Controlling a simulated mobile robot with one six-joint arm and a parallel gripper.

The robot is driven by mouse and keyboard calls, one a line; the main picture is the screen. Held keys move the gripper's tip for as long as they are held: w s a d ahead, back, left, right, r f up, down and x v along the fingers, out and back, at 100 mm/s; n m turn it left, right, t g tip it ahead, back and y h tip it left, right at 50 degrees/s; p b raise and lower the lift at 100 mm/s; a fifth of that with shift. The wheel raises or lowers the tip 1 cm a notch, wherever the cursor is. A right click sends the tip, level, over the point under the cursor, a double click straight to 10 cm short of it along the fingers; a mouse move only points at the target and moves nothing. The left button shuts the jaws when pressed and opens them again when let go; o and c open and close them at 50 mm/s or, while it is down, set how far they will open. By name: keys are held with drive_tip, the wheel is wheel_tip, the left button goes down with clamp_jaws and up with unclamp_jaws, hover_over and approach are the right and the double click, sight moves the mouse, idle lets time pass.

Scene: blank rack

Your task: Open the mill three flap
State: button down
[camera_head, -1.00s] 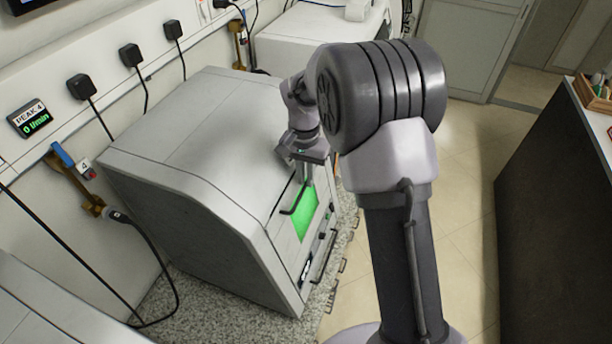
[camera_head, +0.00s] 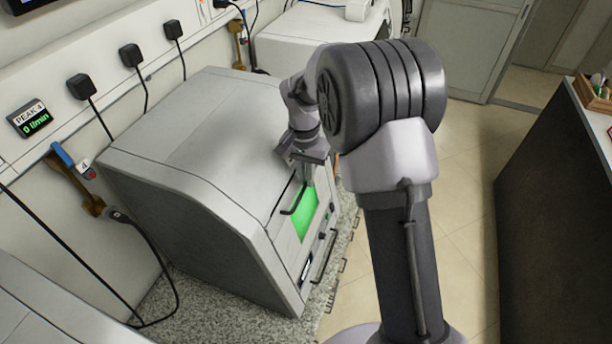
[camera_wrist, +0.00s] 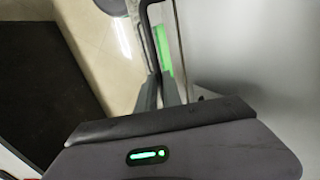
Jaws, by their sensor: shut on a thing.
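A large grey machine (camera_head: 190,150) stands on a speckled counter against the wall. I cannot read a number on the machine itself. My gripper (camera_head: 306,183) is at the upper end of the handle and shut on it; the exact contact is small in the head view. In the wrist view, my gripper's fingers (camera_wrist: 160,92) point away beside the grey front, with the green screen (camera_wrist: 163,48) just past them. The flap looks shut.
A second pale machine (camera_head: 315,40) stands behind. A dark-sided counter (camera_head: 560,210) stands at the right. The tiled floor (camera_head: 465,190) between is clear.

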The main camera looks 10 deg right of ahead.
idle(0.7)
drive_tip(key=s+d+f+t+y+b, duration=0.2)
drive_tip(key=s+d+f+y+b, duration=0.3)
drive_tip(key=d+b, duration=0.4)
drive_tip(key=s+d+f+t+y+b, duration=0.2)
drive_tip(key=s+d+t+b, duration=0.1)
drive_tip(key=s+d+b, duration=0.5)
drive_tip(key=s+d+f+t+y+b, duration=0.2)
drive_tip(key=d+f+y+b, duration=0.1)
drive_tip(key=f, duration=0.6)
drive_tip(key=s+d+f+t+y+b, duration=0.2)
drive_tip(key=d+f+y+b, duration=0.1)
drive_tip(key=d+f+b, duration=0.3)
drive_tip(key=shift+s+d+f+y+b, duration=0.15)
drive_tip(key=shift+s+f+y+b, duration=0.2)
drive_tip(key=shift+f+b, duration=1.35)
drive_tip(key=shift+w+f+p, duration=0.1)
drive_tip(key=shift+f+p, duration=0.35)
drive_tip(key=shift+p, duration=0.05)
